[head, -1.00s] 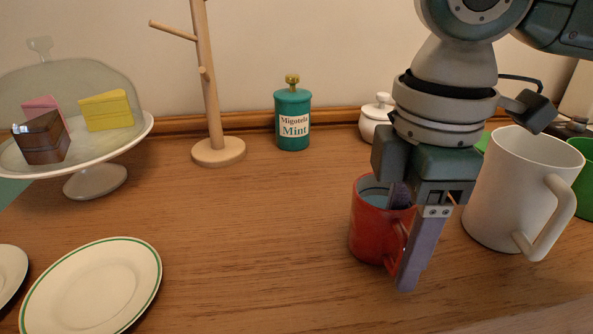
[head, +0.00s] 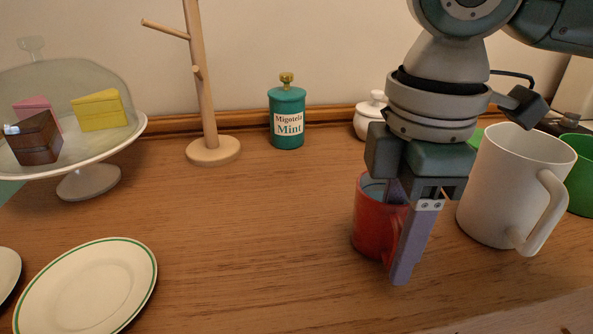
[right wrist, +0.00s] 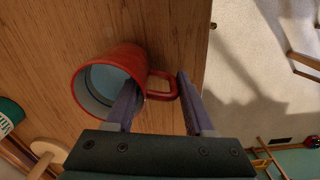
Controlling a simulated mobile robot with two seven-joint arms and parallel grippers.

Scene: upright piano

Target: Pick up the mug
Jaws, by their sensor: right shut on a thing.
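A red mug (head: 369,230) with a pale bluish inside stands upright on the wooden top, right of the middle in the head view. In the right wrist view the mug (right wrist: 107,62) shows its open rim, with its handle toward the right. My right gripper (head: 401,235) points down over the handle side and is shut on the mug. In the right wrist view one finger of the gripper (right wrist: 157,84) lies at the mug's wall and the other beyond the handle. The near finger covers part of the handle in the head view. My left gripper is out of view.
A large white pitcher (head: 505,185) stands close right of my right gripper, with a green container (head: 580,175) beyond it. A teal mint canister (head: 287,105), white lidded pot (head: 368,115) and wooden stand (head: 213,150) are behind. A plate (head: 90,285) and cake stand (head: 88,180) are left. The middle is clear.

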